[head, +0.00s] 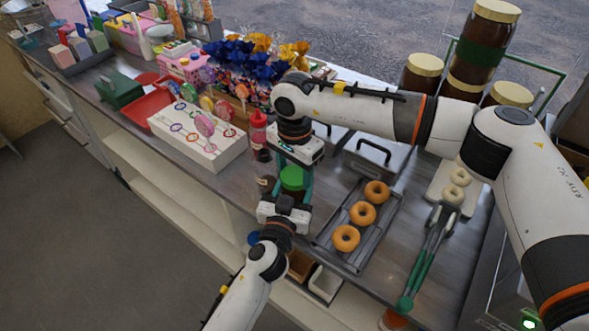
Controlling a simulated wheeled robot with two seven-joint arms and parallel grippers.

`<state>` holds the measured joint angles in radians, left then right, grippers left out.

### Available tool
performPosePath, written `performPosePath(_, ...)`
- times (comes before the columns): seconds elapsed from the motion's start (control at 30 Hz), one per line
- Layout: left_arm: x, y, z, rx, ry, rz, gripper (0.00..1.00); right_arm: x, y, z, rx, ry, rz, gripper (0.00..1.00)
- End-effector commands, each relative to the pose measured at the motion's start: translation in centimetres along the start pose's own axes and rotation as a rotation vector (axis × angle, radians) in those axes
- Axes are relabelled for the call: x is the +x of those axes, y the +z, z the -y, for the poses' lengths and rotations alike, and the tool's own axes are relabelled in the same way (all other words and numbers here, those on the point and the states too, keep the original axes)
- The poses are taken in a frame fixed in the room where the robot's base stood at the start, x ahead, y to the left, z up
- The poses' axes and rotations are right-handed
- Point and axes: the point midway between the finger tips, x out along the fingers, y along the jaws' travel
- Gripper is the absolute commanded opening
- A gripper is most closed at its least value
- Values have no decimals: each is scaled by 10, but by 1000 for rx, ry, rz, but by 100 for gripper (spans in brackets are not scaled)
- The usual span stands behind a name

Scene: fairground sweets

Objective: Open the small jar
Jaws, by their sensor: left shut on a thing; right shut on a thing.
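The small jar (291,194) with its green lid (293,177) is between my two grippers near the front edge of the counter. My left gripper (290,195) reaches in from below in the picture, its teal fingers on either side of the jar's body. My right gripper (294,174) comes in from above in the picture, its fingers at the sides of the green lid. Both are shut on the jar's parts. The lid appears to sit on the jar; the grippers hide most of the body, and I cannot tell whether there is a gap.
A dark tray (325,238) with three doughnuts lies to the right, with green-handled tongs (424,262) beyond it. A white lollipop stand (212,153) is to the left, and a red-capped bottle (259,135) is close by. Large gold-lidded jars (485,35) stand at the back right.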

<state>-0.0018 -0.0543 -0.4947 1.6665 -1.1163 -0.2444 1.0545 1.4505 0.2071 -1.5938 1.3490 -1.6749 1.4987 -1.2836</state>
Motion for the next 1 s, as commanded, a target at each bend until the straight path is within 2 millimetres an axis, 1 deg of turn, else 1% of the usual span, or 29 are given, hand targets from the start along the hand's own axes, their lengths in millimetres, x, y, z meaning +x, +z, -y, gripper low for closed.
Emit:
performPosePath(0.03, 0, -1, 0, 0, 0, -2, 0, 0, 1, 0, -45, 1, 2, 29)
performPosePath(0.1, 0, -1, 0, 0, 0, -2, 0, 0, 1, 0, -79, 1, 2, 29)
performPosePath(0.73, 0, -1, 0, 0, 0, -2, 0, -1, 1, 0, -76, 1, 2, 29)
performPosePath(1.0, 0, -1, 0, 0, 0, -2, 0, -9, 1, 0, -75, 2, 2, 29)
